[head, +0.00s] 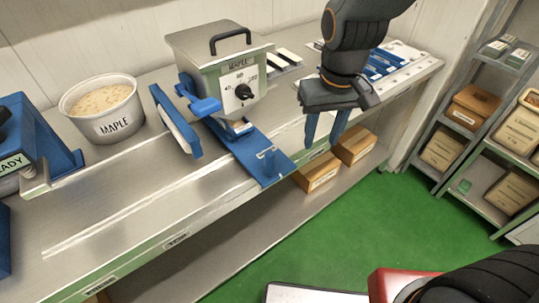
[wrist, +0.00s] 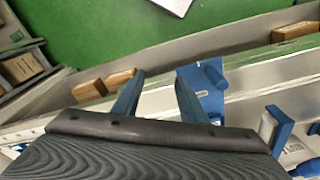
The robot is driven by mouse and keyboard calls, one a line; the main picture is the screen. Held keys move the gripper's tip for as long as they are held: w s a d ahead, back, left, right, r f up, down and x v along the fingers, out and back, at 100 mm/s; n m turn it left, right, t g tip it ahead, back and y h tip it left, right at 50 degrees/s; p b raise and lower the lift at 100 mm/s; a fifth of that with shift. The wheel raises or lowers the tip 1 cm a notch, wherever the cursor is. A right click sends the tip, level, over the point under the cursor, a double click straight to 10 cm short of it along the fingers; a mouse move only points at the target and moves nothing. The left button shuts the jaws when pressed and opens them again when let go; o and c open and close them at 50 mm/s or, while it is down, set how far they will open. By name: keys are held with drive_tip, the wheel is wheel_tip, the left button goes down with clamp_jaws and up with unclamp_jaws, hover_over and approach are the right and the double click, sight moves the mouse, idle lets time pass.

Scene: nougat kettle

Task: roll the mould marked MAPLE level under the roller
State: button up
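A round white tub marked MAPLE (head: 118,124), filled with a pale grainy mass, stands upright on the metal bench at the left. A grey kettle box (head: 212,82), also marked MAPLE, has a dial and a black top handle. A blue slide with an upright peg (head: 262,168) runs from it to the bench's front edge; it also shows in the wrist view (wrist: 207,98). A blue-framed white paddle (head: 177,122) stands left of the slide. My gripper (head: 325,138) is open and empty, right of the slide; its fingers also show in the wrist view (wrist: 160,90). I cannot clearly identify the roller.
A blue stand labelled READY (head: 40,145) with a metal end piece is at the far left. A perforated white board with blue strips (head: 385,65) lies at the bench's right end. Cardboard boxes (head: 318,172) sit below the bench.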

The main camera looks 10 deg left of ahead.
sight(270, 163)
drive_tip(key=s+a+n, duration=0.1)
drive_tip(key=a, duration=0.2)
drive_tip(key=s+a+n, duration=0.1)
drive_tip(key=a, duration=0.3)
drive_tip(key=s+a+n+g, duration=0.1)
drive_tip(key=a, duration=0.3)
drive_tip(key=shift+s+a, duration=0.1)
drive_tip(key=shift+a, duration=0.1)
drive_tip(key=shift+f+p, duration=0.8)
drive_tip(key=shift+f, duration=3)
clamp_jaws()
